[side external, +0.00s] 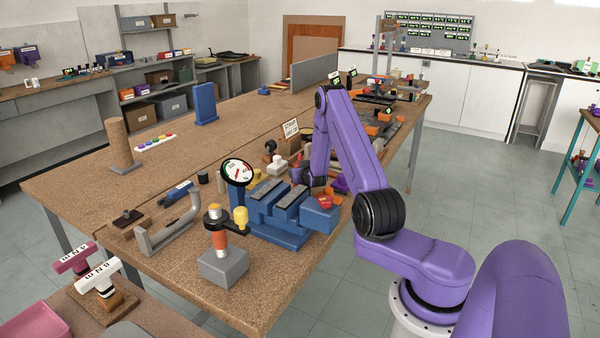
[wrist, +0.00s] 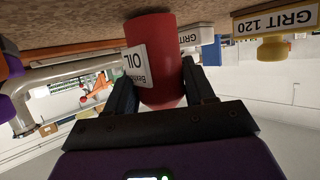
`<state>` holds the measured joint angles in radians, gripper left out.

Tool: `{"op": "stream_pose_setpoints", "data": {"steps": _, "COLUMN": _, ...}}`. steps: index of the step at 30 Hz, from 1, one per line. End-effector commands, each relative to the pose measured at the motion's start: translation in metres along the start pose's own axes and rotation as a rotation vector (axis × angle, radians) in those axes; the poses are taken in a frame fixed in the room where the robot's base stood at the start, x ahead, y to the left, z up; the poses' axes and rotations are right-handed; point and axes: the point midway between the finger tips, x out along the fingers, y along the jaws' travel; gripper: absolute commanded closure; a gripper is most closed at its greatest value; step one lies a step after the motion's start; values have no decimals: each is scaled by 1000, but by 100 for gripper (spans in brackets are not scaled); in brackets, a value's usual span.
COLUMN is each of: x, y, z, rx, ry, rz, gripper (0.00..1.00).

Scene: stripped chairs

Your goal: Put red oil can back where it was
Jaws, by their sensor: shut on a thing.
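The red oil can (wrist: 160,40) is in the wrist view, with a white label reading OIL. My gripper (wrist: 159,72) is shut on it, with one dark finger on each side of the can. The wrist view is upside down, and the can's far end lies close to the brown work surface (wrist: 70,22); I cannot tell if they touch. In the side external view my gripper is near the blue vise (side external: 280,208), mostly hidden among the bench items and my arm. I cannot make out the can clearly there.
In the wrist view a GRIT 120 block (wrist: 275,22) and another GRIT-labelled block (wrist: 197,35) are close to the can. A grey curved pipe (wrist: 60,75) lies on the other side. The bench (side external: 85,190) has free room at its left.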

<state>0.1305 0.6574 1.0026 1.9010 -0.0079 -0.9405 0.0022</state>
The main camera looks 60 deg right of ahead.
Motion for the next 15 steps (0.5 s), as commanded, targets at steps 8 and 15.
{"op": "stream_pose_setpoints", "data": {"steps": 8, "x": 2, "y": 0, "z": 4, "rx": 0, "ry": 2, "rz": 0, "gripper": 89}}
{"op": "stream_pose_setpoints", "data": {"steps": 15, "x": 2, "y": 0, "z": 5, "rx": 0, "ry": 2, "rz": 0, "gripper": 17}}
